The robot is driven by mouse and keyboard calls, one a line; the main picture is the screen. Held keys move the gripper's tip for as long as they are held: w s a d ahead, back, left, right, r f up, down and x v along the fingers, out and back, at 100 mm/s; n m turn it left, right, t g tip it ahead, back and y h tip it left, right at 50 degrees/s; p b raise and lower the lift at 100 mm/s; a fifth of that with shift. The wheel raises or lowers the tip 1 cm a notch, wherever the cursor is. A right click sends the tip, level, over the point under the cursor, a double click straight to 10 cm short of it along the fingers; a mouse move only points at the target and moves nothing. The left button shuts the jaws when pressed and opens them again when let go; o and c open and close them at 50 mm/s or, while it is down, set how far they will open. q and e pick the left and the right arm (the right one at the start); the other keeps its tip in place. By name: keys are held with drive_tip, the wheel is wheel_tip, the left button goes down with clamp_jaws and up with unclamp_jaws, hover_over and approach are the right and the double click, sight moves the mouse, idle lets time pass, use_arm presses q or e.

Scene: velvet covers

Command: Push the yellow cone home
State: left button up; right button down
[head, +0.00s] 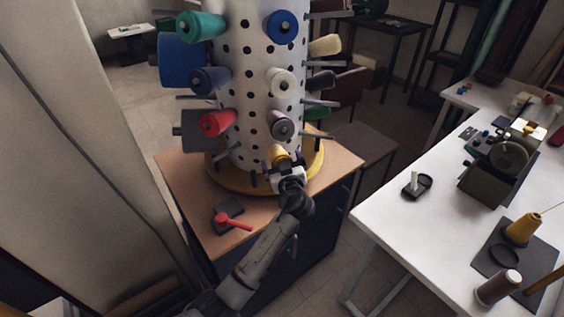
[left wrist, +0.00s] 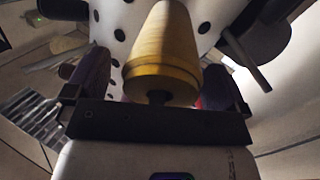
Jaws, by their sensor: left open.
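The yellow cone (head: 280,154) sits low on the white, black-dotted column (head: 238,95), its far side toward the column. My left gripper (head: 284,169) is right in front of it and partly hides it. In the left wrist view the cone (left wrist: 163,50) points away from me, its wide yellow base facing my palm, with a dark stub at the middle of the base. My left fingers (left wrist: 155,88) are open, one on each side of the cone's base. I cannot tell whether they touch it. My right gripper does not show.
Several coloured cones, such as the red one (head: 217,122), and bare grey pegs stick out of the column. It stands on a yellow round base (head: 226,180) on a brown cabinet top. A red-handled tool (head: 233,222) lies there. The white table (head: 400,225) is at the right.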

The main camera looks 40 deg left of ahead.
use_arm(q)
drive_tip(key=s+d+f+m+h+p, duration=0.1)
drive_tip(key=s+d+f+m+h, duration=0.1)
drive_tip(key=s+d+m+h, duration=0.7)
drive_tip(key=s+d+f+m+h, duration=0.2)
drive_tip(key=s+d+m+h, duration=0.2)
drive_tip(key=s+d, duration=0.5)
drive_tip(key=s+d+f+m+g+h+p, duration=0.1)
drive_tip(key=s+f+g, duration=0.1)
drive_tip(key=s+f, duration=0.4)
drive_tip(key=s+f+g+p, duration=0.1)
drive_tip(key=s+f+g, duration=0.15)
drive_tip(key=s, duration=0.65)
drive_tip(key=s+d+f+m+g+h, duration=0.1)
drive_tip(key=s+f+g, duration=0.1)
drive_tip(key=s+f, duration=0.4)
wheel_tip(320, 180, up, 39)
drive_tip(key=s+p, duration=0.1)
drive_tip(key=p, duration=3.7)
drive_tip(key=shift+s+f, duration=0.2)
drive_tip(key=shift+s, duration=0.2)
